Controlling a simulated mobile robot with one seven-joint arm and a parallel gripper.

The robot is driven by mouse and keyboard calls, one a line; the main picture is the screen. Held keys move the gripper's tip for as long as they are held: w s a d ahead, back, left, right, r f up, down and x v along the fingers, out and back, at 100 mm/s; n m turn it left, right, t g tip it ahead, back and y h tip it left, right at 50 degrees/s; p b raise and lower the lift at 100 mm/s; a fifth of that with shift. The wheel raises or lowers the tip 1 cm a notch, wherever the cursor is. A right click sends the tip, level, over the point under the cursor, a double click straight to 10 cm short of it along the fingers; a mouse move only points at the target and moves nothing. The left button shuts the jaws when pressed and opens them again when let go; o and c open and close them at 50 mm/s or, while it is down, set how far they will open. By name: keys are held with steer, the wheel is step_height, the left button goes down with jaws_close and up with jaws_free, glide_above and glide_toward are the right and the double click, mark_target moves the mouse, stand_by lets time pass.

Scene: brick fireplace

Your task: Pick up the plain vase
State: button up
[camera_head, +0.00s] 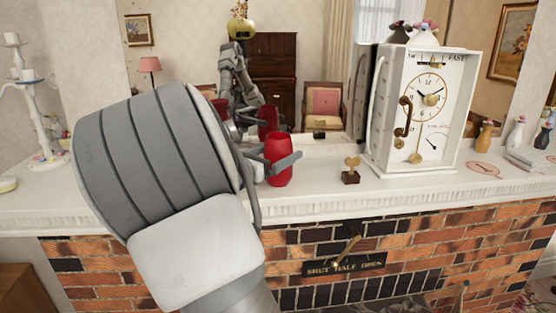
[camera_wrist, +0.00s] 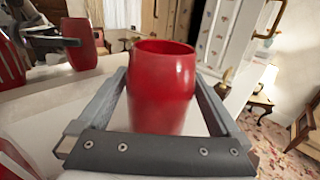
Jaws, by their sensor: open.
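The plain vase is glossy red and stands upright on the white mantel shelf. In the head view the vase (camera_head: 280,160) is just right of my forearm. In the wrist view the vase (camera_wrist: 160,85) is between my gripper's two fingers, its open mouth in sight. My gripper (camera_head: 276,165) is open around it at about mid-height. In the wrist view a finger of my gripper (camera_wrist: 160,105) lies on each side. I cannot tell whether either finger touches the vase. My arm hides the shelf to the left.
A mirror behind the shelf reflects the vase (camera_wrist: 80,44) and my arm. A red striped object (camera_wrist: 14,160) is at the wrist view's lower left. A small brass ornament (camera_head: 351,171) and a white clock (camera_head: 415,115) stand to the right. A candelabrum (camera_head: 40,100) is far left.

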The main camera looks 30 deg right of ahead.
steer(key=c, duration=1.4)
steer(key=shift+c, duration=0.5)
steer(key=shift+r, duration=0.1)
